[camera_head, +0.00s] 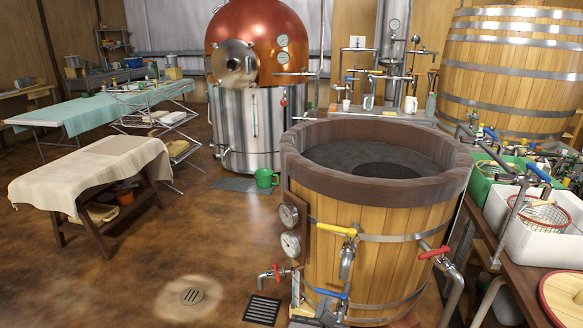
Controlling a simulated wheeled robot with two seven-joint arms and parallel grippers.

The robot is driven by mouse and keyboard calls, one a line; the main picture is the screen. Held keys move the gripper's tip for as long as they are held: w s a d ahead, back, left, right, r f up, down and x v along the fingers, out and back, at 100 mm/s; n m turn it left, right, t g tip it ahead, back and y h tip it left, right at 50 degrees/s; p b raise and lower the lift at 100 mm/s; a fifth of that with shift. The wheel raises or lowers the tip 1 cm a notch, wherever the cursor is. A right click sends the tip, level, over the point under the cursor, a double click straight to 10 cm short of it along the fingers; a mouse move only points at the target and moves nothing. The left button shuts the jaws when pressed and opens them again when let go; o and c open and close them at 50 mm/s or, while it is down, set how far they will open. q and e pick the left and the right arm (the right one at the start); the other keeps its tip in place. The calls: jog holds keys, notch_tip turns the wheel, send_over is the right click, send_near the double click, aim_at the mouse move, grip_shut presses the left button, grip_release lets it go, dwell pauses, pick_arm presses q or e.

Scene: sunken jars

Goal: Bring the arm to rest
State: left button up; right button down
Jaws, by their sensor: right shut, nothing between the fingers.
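My right gripper (328,312) shows only in small part at the bottom edge, in front of the foot of the wooden vat. It is dark grey, shut and empty. It appears just below the blue-handled valve; I cannot tell whether it touches anything. Most of my right arm is out of the picture. My left gripper is not in view.
The wooden vat (375,230) with a thick dark rim, gauges and valves stands close in front. A crowded bench (500,260) with a white tub (492,212) is at the right. A cloth-covered table (95,170) stands left.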

jog(key=w+d+n+t+h, duration=0.1)
jog(key=d+n+h, duration=0.3)
jog(key=d, duration=2.8)
jog(key=s+a+f+m+g+y, duration=0.35)
jog(key=s+f+m, duration=0.25)
jog(key=s+m, duration=0.25)
jog(key=s+a+f+m+g+y, duration=0.3)
jog(key=s+a+f+m, duration=0.1)
jog(key=s+f+m, duration=0.4)
jog(key=s+a+r+m+y, duration=0.45)
jog(key=s+m, duration=0.35)
jog(key=m, duration=0.5)
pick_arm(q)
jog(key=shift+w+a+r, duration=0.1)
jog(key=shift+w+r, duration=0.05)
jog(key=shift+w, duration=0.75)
pick_arm(e)
jog(key=a+m, duration=0.5)
jog(key=a, duration=0.6)
jog(key=shift+w, duration=0.45)
jog(key=shift+a+m, duration=0.1)
jog(key=shift+m, duration=0.15)
